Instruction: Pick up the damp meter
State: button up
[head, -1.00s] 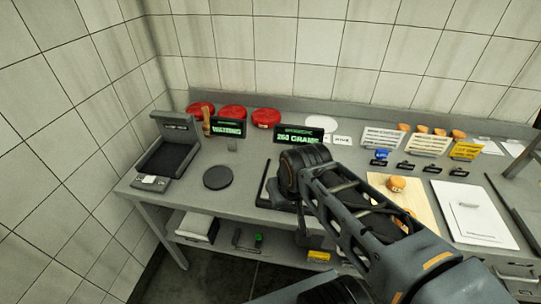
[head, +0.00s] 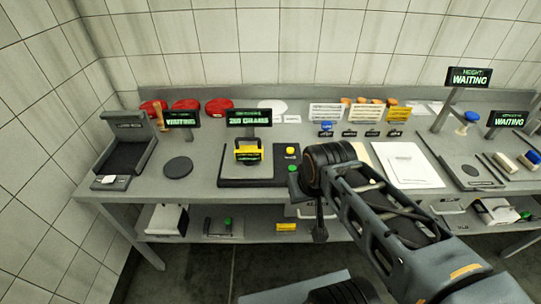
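No label picks out the damp meter. A small yellow and black device (head: 247,152) may be it; it sits on a dark scale (head: 232,183) under a green-lit display sign (head: 249,117) that seems to read in grams. My arm crosses the front of the bench from the lower right. A small dark end, apparently my gripper (head: 320,232), hangs below the wrist in front of the bench edge, right of and lower in the picture than the yellow device. Its fingers are too small and dark to read. I see nothing clearly held.
A grey tray device (head: 127,155) and a black disc (head: 179,167) stand left on the bench. Red cheese wheels (head: 186,104) line the back. The lower shelf (head: 255,235) holds several items.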

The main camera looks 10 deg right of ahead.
aim_at(249, 154)
jog(key=z, duration=0.25)
jog(key=i, duration=0.7)
jog(key=u, duration=0.85)
jog(key=k, duration=0.5)
jog(key=u, duration=0.85)
jog(key=i, duration=0.7)
jog(key=z, duration=2.05)
